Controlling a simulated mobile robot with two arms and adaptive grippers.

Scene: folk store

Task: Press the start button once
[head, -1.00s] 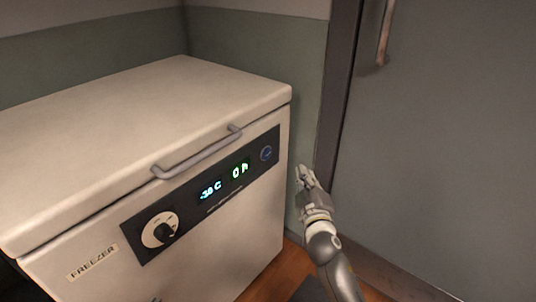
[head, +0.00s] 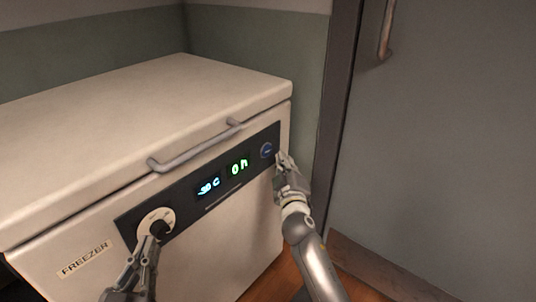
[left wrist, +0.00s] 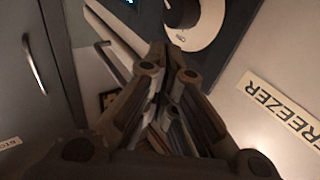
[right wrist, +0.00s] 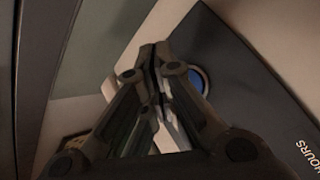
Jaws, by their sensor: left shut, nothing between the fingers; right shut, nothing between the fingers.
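The start button is probably the round blue-ringed button (head: 266,150) at the right end of the freezer's dark control panel (head: 225,190). The blue button (right wrist: 197,80) also shows in the right wrist view, partly hidden behind the fingers. My right gripper (head: 281,157) is shut and empty, with its tips just right of the button; I cannot tell if they touch the panel. My left gripper (head: 152,240) is shut and empty, in front of the lower part of the dial (head: 155,222). The dial (left wrist: 195,20) also shows in the left wrist view.
The white chest freezer (head: 215,245) has a grey lid handle (head: 195,147) above the panel. A grey door (head: 440,150) stands at the right. Some floor is free between them.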

